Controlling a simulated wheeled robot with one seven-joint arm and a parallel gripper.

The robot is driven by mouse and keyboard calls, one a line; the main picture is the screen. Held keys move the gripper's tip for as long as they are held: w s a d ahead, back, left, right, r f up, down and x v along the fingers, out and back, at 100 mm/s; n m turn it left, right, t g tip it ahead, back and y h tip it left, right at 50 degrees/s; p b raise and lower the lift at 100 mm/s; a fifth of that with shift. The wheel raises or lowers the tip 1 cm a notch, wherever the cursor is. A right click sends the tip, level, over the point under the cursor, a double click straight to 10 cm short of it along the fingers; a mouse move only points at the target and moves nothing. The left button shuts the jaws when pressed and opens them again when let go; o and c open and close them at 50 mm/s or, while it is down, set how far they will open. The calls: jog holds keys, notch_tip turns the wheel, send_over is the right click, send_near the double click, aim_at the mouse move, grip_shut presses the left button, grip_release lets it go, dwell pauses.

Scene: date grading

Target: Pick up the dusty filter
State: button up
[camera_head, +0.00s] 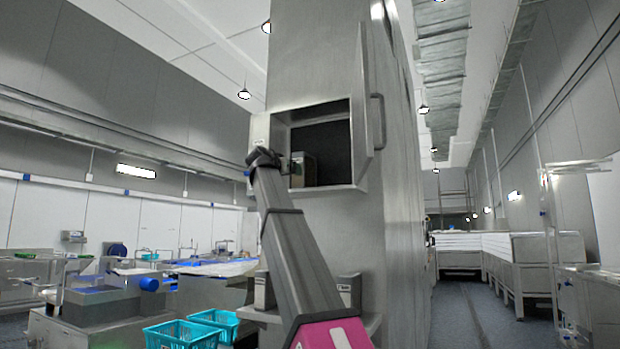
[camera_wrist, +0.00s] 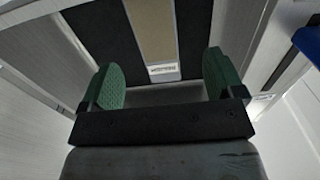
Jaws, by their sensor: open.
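The filter (camera_wrist: 150,28) shows in the wrist view as a tan panel with a grey end and a small white label. It sits in a dark recess, between and beyond my fingertips. My gripper (camera_wrist: 162,74) is open, with green pads on either side of the filter's labelled end and gaps at both sides. In the head view, my arm reaches up to the open hatch (camera_head: 370,120) of a tall steel cabinet (camera_head: 315,60). A boxy shape (camera_head: 304,170) shows in the opening; I cannot tell if it is the filter. My fingertips are hidden there.
The hatch door stands open on the right of the opening. Below, a steel ledge (camera_head: 372,326) carries boxy units left (camera_head: 265,291) and right (camera_head: 349,288) of my arm. Turquoise crates (camera_head: 182,335) stand at lower left. An aisle runs along the cabinet's right side.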

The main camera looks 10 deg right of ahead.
aim_at(301, 177)
jog(key=shift+d+x, duration=0.25)
jog(key=shift+x, duration=5.3)
jog(key=shift+s+f, duration=0.15)
jog(key=shift+s, duration=0.1)
jog(key=c, duration=1.1)
